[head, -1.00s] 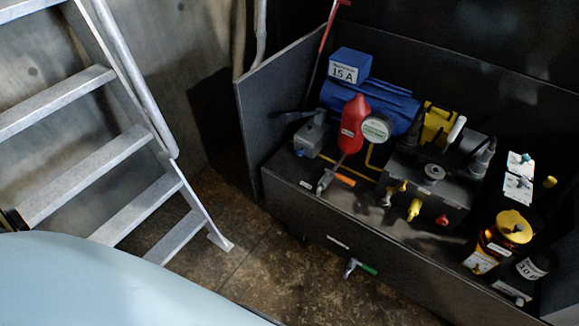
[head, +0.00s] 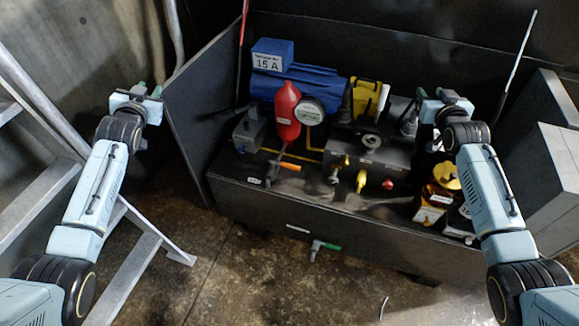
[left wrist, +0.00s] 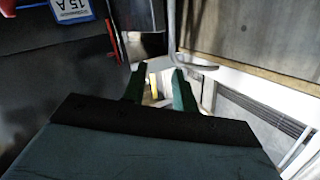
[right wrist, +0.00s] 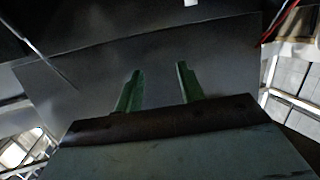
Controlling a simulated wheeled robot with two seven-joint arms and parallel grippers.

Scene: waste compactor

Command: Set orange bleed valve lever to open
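The orange bleed valve lever (head: 290,166) sits on a small metal valve at the front edge of the machine box, below a red cylinder (head: 287,108). The lever points right, about crosswise to the pipe. My left gripper (head: 146,88) is raised left of the box, well apart from the lever. Its two green fingers stand apart and empty in the left wrist view (left wrist: 157,82). My right gripper (head: 446,92) is raised over the right part of the box, also far from the lever. Its fingers stand apart and empty in the right wrist view (right wrist: 157,72).
Beside the lever are a round gauge (head: 309,112), a yellow knob (head: 361,180) and a red knob (head: 388,184). A green-handled valve (head: 326,246) sticks out of the box front (head: 300,222). Metal stairs (head: 140,255) stand at the left. The floor before the box is open.

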